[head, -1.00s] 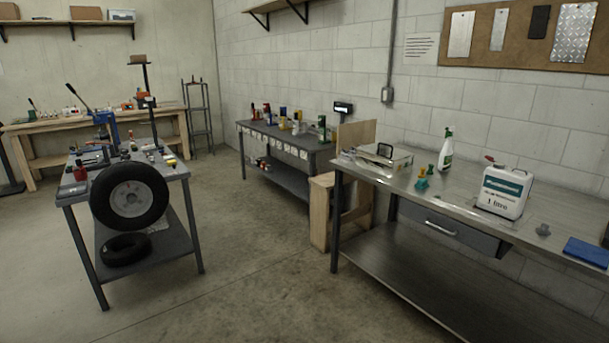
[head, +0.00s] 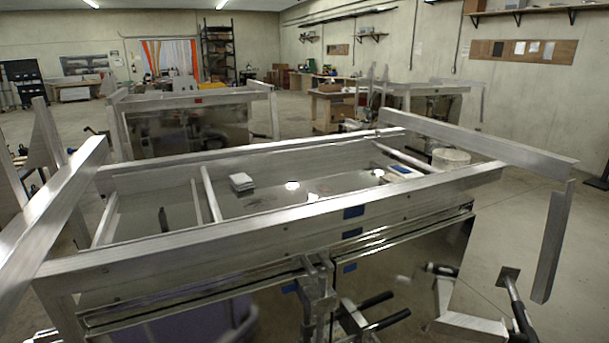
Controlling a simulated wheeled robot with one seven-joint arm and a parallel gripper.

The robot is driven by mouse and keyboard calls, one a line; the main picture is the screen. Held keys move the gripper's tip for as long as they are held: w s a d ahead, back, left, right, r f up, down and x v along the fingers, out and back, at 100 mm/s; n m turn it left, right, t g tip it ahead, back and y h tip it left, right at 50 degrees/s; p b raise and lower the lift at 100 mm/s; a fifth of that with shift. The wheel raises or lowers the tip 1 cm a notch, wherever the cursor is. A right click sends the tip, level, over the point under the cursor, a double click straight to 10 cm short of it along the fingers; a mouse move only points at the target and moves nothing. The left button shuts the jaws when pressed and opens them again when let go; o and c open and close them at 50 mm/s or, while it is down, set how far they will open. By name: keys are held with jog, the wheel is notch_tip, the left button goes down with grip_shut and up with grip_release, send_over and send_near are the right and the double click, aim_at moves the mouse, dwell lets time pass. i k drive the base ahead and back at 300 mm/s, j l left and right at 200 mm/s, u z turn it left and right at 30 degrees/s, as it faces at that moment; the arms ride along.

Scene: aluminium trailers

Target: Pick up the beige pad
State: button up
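No pad can be told for sure as beige at this distance. A small stack of pale, flat pads (head: 242,182) lies inside the aluminium trailer frame (head: 270,222), on its shiny floor left of centre. A pale flat item (head: 403,171) with some blue by it lies at the right end inside the same frame; I cannot tell what it is. My gripper is not in view.
Aluminium beams stick out at the frame's left and right ends. Clamps with black handles (head: 375,308) hang at its front. A whitish drum (head: 450,158) stands behind the right end. Another trailer (head: 190,125) stands behind. Open floor shows at right.

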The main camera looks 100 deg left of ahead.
aim_at(390, 178)
jog(key=u, duration=2.55)
jog(key=i+l+u, duration=0.2)
jog(key=u, duration=0.25)
jog(key=i+l+u, duration=0.15)
jog(key=l+u, duration=0.25)
jog(key=i+l+u, duration=0.1)
jog(key=l+u, duration=0.35)
jog(key=i+l+u, duration=0.15)
jog(key=l, duration=1.05)
jog(key=l+u, duration=0.15)
jog(key=l, duration=1.05)
